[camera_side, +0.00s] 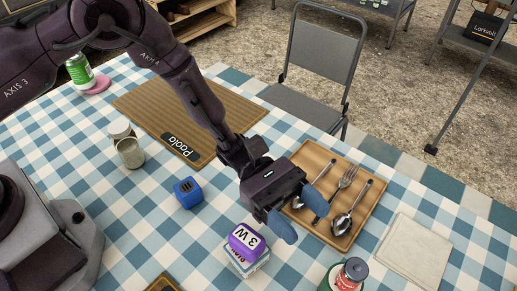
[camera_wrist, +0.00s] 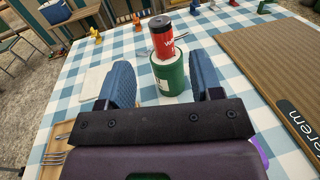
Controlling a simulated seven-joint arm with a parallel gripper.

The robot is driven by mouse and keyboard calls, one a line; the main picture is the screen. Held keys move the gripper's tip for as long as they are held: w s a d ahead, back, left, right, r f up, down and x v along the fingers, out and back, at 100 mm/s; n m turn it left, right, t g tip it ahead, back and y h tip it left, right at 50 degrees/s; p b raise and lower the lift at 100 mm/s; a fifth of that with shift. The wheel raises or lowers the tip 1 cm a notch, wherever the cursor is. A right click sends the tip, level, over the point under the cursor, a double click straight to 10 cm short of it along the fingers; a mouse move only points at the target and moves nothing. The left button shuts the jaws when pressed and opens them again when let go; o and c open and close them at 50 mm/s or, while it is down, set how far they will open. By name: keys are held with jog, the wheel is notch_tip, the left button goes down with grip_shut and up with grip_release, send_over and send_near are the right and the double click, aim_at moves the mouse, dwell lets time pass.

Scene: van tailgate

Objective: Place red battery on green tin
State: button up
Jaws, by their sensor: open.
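The red battery (camera_side: 353,270), dark at its top end, stands upright on the green tin (camera_side: 327,281) at the bottom edge of the side view. The wrist view also shows the red battery (camera_wrist: 163,42) on top of the green tin (camera_wrist: 172,75), ahead of my fingers. My gripper (camera_side: 298,214) is open and empty, with its two blue fingers spread. In the wrist view my gripper (camera_wrist: 160,70) has a finger to each side of the tin in the picture, with the tin farther off. The fingers look apart from both battery and tin.
A wooden tray (camera_side: 367,217) with cutlery lies beside my gripper. A purple block (camera_side: 246,240) sits on a white box (camera_side: 248,264) nearby. A blue block (camera_side: 188,192), jars (camera_side: 130,152), a brown mat (camera_side: 140,104) and a pale slab (camera_side: 413,250) are also on the checked cloth.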

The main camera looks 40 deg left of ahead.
jog(key=s+a+r+m+g+y, duration=0.1)
jog(key=s+a+r+m+y, duration=0.15)
jog(key=a+r+m, duration=0.45)
jog(key=s+a+r+m+y, duration=0.1)
jog(key=a+r+m+y, duration=0.1)
jog(key=a+r+y, duration=0.45)
jog(key=s+a+r+m+t+y, duration=0.2)
jog(key=s+a+r+t+y, duration=0.1)
jog(key=a, duration=0.4)
jog(key=s+a+r+m+t+y, duration=0.2)
jog(key=s+a+r+t, duration=0.1)
jog(key=a, duration=0.4)
jog(key=s+a+r+m+t+y, duration=0.2)
jog(key=s+a+r+t+y, duration=0.1)
jog(key=a, duration=0.4)
jog(key=shift+s+a+r+m+t+y, duration=0.2)
jog(key=shift+s+r+m+t+y, duration=0.1)
jog(key=shift+s+r+m+t, duration=0.15)
